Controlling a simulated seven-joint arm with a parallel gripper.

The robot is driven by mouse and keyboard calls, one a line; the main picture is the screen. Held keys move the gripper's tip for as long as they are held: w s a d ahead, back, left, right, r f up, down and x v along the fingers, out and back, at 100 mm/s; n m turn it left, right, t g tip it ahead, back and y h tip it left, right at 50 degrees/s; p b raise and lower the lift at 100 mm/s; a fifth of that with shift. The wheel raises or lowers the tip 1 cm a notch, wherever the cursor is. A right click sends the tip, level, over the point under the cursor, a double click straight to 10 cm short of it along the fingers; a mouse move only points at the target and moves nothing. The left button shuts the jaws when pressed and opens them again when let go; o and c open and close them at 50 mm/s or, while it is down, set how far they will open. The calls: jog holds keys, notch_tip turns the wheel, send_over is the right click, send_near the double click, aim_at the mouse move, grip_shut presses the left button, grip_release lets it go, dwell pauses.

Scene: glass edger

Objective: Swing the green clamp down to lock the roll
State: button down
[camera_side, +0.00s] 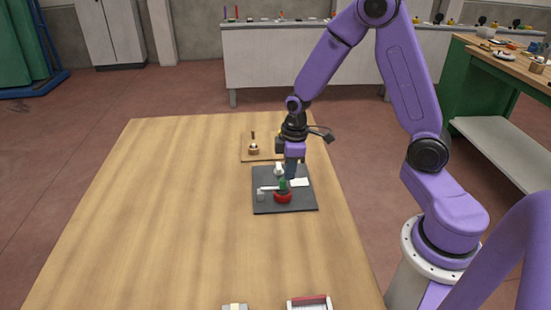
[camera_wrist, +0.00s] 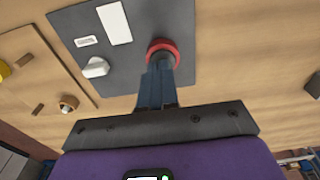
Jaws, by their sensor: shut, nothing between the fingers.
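In the wrist view my gripper's fingertips (camera_wrist: 160,66) overlap the edge of the red part (camera_wrist: 162,45). Whether they touch it is unclear. The clamp is not visible in that view.
A white rectangle (camera_side: 300,182) and a white knob (camera_side: 278,169) are on the plate. A wooden board (camera_side: 247,158) with a small knobbed item (camera_side: 253,149) lies behind it. The table (camera_side: 170,220) is clear to the left. Two small items lie at the front edge.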

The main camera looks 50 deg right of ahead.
jog(key=shift+r, duration=0.45)
jog(key=s+d+r, duration=0.2)
jog(key=r, duration=0.4)
jog(key=s+d+r, duration=0.2)
jog(key=r, duration=0.3)
jog(key=s+a+n, duration=0.1)
jog(key=s+a, duration=0.5)
jog(key=s, duration=0.4)
jog(key=s+a+n, duration=0.2)
jog(key=s+a, duration=0.3)
jog(key=s, duration=0.4)
jog(key=shift+s+a+r+n, duration=0.25)
jog(key=shift+s+a+n, duration=0.05)
jog(key=shift+s+a, duration=0.1)
